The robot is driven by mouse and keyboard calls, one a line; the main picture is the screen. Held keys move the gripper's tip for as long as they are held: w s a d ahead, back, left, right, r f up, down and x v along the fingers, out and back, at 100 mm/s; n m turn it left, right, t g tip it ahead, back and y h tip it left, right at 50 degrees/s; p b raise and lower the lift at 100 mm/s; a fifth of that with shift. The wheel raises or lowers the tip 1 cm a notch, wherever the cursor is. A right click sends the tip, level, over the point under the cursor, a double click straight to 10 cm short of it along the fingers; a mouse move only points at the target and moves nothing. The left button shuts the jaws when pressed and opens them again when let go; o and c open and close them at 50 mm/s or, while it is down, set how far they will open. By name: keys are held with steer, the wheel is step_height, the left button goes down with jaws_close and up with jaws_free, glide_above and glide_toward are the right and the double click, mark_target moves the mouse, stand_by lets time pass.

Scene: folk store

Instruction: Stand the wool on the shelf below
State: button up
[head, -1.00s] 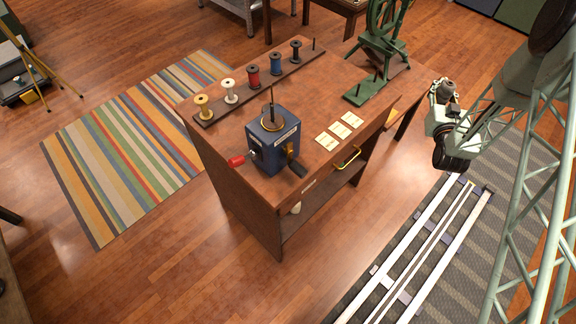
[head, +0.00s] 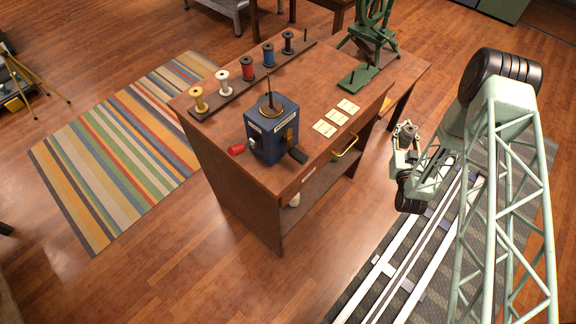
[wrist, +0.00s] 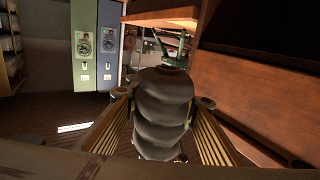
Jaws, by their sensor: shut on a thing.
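The wool (wrist: 163,105) is a dark grey-brown lumpy bundle, standing roughly upright in the wrist view. My gripper (head: 405,145) is shut on it, with a finger on each side in the wrist view. The wool's dark top (head: 408,131) also shows in the head view. My gripper is in the air to the right of the brown workbench. The lower shelf (head: 322,188) lies under the bench top, open on the side facing right. Much of its inside is hidden by the bench top and side panel.
The bench top (head: 222,135) carries a blue winder (head: 270,135), a rack of spools (head: 260,75) and pale cards (head: 337,118). A yellow handle (head: 346,148) sticks out of the bench's front. A small white thing (head: 294,200) is on the lower shelf near its left end.

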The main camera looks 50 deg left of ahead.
steer(key=s+a+f+n+g+y+b, duration=0.1)
steer(key=s+a+f, duration=0.3)
steer(key=s+f, duration=1.1)
steer(key=s+a+f+n+g+y+b, duration=0.2)
steer(key=s+a+f+g+y, duration=0.1)
steer(key=s+f, duration=1.2)
steer(key=shift+s+a+f, duration=0.35)
steer(key=shift+s+a, duration=0.1)
steer(key=shift+a, duration=0.1)
steer(key=b+x, duration=0.1)
steer(key=x, duration=0.4)
steer(key=f+b+x, duration=0.1)
steer(key=b+x, duration=0.1)
steer(key=x, duration=0.3)
steer(key=s+b+x, duration=0.1)
steer(key=x, duration=0.5)
steer(key=shift+a+f, duration=0.3)
steer(key=shift+f+b, duration=1.05)
steer(key=shift+f, duration=0.75)
steer(key=shift+f, duration=0.1)
